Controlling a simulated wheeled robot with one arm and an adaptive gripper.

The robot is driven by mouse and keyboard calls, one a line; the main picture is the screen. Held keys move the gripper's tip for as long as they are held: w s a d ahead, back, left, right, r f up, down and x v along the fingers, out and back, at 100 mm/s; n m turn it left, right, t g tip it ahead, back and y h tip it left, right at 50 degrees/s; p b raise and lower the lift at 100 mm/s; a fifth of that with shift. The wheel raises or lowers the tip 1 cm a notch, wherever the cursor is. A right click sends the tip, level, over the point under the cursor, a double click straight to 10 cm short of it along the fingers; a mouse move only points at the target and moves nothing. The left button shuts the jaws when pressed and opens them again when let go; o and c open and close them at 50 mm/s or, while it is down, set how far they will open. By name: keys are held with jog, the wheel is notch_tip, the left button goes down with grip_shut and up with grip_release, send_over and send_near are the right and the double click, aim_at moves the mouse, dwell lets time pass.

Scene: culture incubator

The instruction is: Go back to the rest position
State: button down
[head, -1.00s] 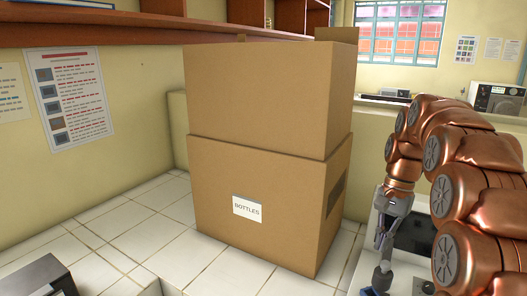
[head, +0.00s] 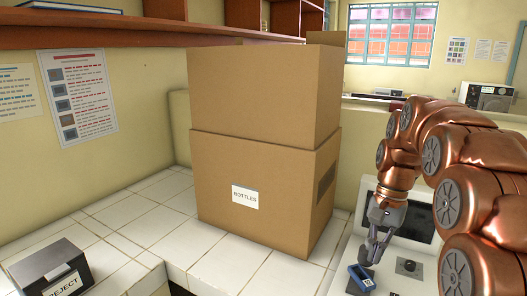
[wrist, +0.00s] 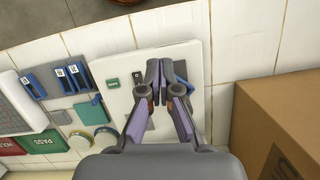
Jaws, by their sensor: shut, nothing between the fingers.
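My gripper (head: 376,252) hangs pointing down at the lower right of the head view, with its fingers shut and nothing held. In the wrist view the fingertips (wrist: 155,72) meet above a white panel. A small blue labelled piece (head: 361,279) lies on the white unit just below the fingers in the head view. A blue piece (wrist: 181,70) shows partly behind the fingers in the wrist view. Contact with it cannot be told.
Two stacked cardboard boxes (head: 262,190), the lower labelled BOTTLES, stand left of my arm. A dark REJECT box (head: 50,272) sits at lower left. The wrist view shows blue pieces in a grey rack (wrist: 58,85) and a green PASS tray (wrist: 42,143). White tiles (head: 150,225) are clear.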

jog(key=s+a+f+n, duration=0.2)
jog(key=s+f, duration=0.1)
jog(key=s, duration=0.6)
jog(key=s+a+f+n+h, duration=0.1)
jog(key=s+a+f+n, duration=0.1)
jog(key=s, duration=0.8)
jog(key=s+a+f+n, duration=0.2)
jog(key=s+f+n, duration=0.1)
jog(key=s, duration=0.7)
jog(key=shift+a+f+n+h, duration=0.25)
jog(key=shift+f+n+h, duration=0.05)
jog(key=shift+f, duration=0.6)
jog(key=shift+a, duration=0.1)
